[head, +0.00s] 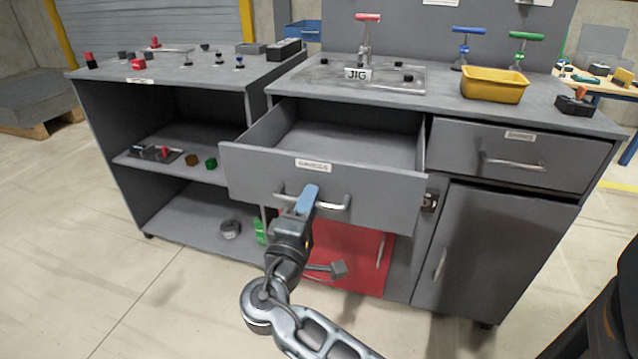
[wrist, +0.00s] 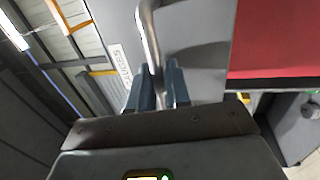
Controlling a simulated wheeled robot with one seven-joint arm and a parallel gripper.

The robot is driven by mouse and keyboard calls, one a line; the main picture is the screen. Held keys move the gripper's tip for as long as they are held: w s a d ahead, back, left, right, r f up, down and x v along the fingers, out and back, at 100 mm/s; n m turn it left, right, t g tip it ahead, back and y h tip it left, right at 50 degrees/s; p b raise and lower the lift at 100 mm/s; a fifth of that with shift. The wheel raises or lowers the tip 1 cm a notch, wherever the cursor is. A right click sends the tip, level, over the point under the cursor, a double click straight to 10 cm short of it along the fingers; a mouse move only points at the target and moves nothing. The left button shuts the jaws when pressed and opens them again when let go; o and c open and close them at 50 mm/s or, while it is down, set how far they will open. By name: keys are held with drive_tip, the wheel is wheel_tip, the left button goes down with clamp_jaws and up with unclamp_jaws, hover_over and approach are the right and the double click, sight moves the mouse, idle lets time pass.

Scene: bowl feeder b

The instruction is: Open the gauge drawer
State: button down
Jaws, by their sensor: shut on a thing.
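The grey drawer (head: 380,192) under the left part of the bench top is pulled well out. Its inside looks bare where it shows. Its front bears a small white label (head: 313,165), blurred here, which also shows in the wrist view (wrist: 120,64). My gripper (head: 308,196) is at the drawer's bar handle (head: 338,207), with its blue fingers on either side of the bar. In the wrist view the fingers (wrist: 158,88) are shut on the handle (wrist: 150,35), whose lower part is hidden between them.
A second drawer (head: 515,155) at right is shut, above a grey cabinet door (head: 480,255). A red panel (head: 350,255) is below the open drawer. A yellow bin (head: 494,85) and a JIG plate (head: 400,80) stand on top. Open shelves (head: 170,165) are at left. Floor in front is clear.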

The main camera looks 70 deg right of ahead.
drive_tip(key=shift+r+v, duration=0.2)
drive_tip(key=shift+v, duration=1.45)
drive_tip(key=c, duration=1.3)
unclamp_jaws()
drive_tip(key=shift+c, duration=0.2)
drive_tip(key=shift+a, duration=0.1)
drive_tip(key=v, duration=0.7)
drive_tip(key=shift+a, duration=0.3)
